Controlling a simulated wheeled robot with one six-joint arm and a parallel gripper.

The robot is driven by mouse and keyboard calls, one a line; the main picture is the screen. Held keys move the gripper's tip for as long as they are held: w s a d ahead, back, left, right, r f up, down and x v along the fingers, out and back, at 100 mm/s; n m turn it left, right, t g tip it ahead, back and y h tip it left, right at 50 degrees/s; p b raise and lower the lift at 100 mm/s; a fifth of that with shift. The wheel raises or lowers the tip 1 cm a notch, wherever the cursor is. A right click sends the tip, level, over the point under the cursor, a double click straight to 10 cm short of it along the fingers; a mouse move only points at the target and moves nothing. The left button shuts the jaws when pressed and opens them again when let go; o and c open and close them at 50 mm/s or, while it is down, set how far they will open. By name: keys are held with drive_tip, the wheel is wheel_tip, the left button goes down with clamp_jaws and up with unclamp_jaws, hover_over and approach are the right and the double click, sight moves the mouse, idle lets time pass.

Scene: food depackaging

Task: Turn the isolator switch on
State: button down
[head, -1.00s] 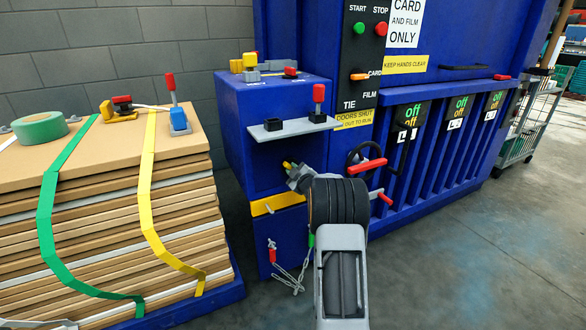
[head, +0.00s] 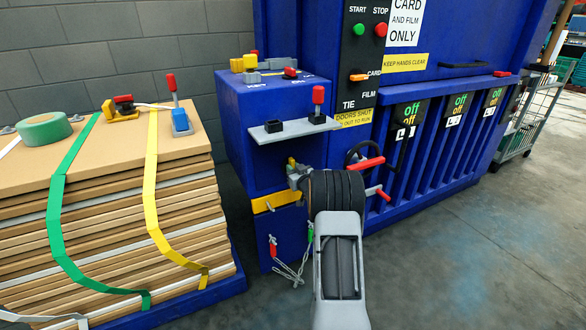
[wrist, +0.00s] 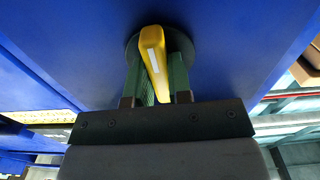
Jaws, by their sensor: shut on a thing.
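The isolator switch is a yellow handle with a white stripe on a dark round base, on the blue side cabinet (head: 235,130). In the wrist view the yellow handle (wrist: 153,62) is slightly tilted, its top leaning left. My gripper (wrist: 158,80) has a green finger on each side of the handle and is shut on it. In the head view my gripper (head: 294,172) reaches the cabinet front below the grey shelf; the yellow handle (head: 292,162) shows small there, standing near upright.
A grey shelf (head: 270,133) with a black holder and a red-topped item juts out above my gripper. Red handles (head: 367,163) stick out to the right. A chain (head: 291,272) hangs below. A strapped cardboard bale (head: 110,225) stands at left. Open floor lies right.

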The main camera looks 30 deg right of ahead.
drive_tip(key=shift+m, duration=0.4)
drive_tip(key=c, duration=1)
unclamp_jaws()
drive_tip(key=shift+c, duration=0.2)
drive_tip(key=s+a+p, duration=0.2)
drive_tip(key=s, duration=1.1)
drive_tip(key=shift+s, duration=0.35)
